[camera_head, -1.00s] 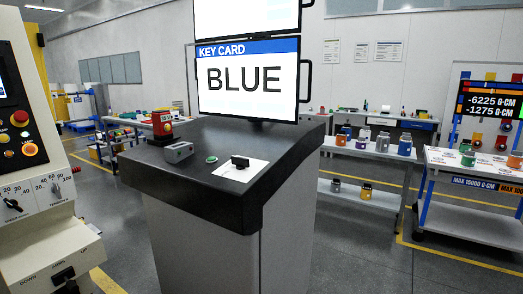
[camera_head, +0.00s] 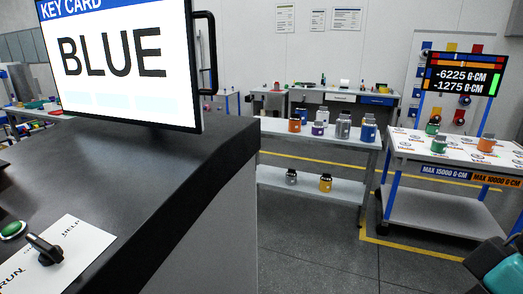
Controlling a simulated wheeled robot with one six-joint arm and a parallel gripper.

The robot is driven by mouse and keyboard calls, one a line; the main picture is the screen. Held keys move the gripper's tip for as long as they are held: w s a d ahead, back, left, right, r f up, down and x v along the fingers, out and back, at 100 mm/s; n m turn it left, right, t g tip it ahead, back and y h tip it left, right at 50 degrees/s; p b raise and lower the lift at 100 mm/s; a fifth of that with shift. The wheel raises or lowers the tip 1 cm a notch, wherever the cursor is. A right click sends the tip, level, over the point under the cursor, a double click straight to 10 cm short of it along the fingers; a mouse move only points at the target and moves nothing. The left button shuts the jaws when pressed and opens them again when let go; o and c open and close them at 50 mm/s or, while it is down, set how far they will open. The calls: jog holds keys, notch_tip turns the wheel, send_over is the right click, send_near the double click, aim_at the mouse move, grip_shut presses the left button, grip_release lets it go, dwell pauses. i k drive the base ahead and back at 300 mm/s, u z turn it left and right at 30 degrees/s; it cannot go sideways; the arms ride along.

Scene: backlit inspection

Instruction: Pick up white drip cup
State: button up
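I cannot make out a white drip cup for certain in the head view. A small white item (camera_head: 345,83) stands on the far workbench, too small to tell what it is. A purple-and-white container (camera_head: 318,129) stands on the top of the middle shelf unit, among orange, grey and blue ones. A dark part with teal edges at the bottom right corner may be my arm. My gripper's fingers do not show.
A dark console (camera_head: 190,170) with a "BLUE" key card screen (camera_head: 112,95) fills the left. Grey floor (camera_head: 315,245) is open between console and table.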

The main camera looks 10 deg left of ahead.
aim_at(48, 107)
jog(key=i, duration=4.4)
jog(key=u, duration=2.95)
jog(key=i, duration=5.3)
jog(key=u, duration=0.4)
